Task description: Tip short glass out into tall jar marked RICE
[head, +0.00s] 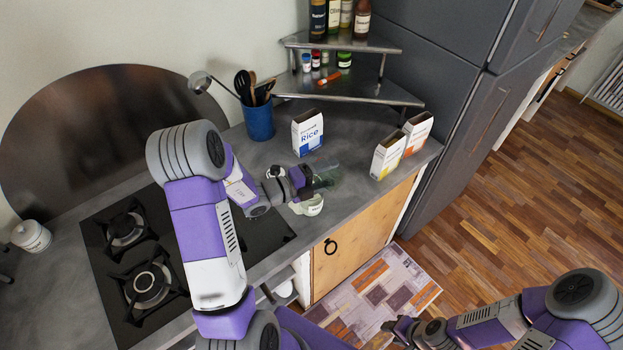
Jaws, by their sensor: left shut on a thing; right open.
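My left gripper (308,181) is shut on a short, see-through greenish glass (326,171), held over the counter near its front edge. The glass seems tilted, but its contents and exact angle are too small to tell. Just below the gripper stands a pale jar (311,207) with a light label; the label's lettering is too small to read. The gripper hides part of the jar, so its mouth is not clearly visible. My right gripper (397,327) is open and empty, low over the floor at the lower right.
On the counter behind stand a white-blue Rice box (307,133) and a blue utensil pot (258,122). Two cartons (387,155) (418,132) stand at the right. A metal corner shelf (350,91) holds bottles. The gas hob (100,240) and a white canister (31,237) are at the left.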

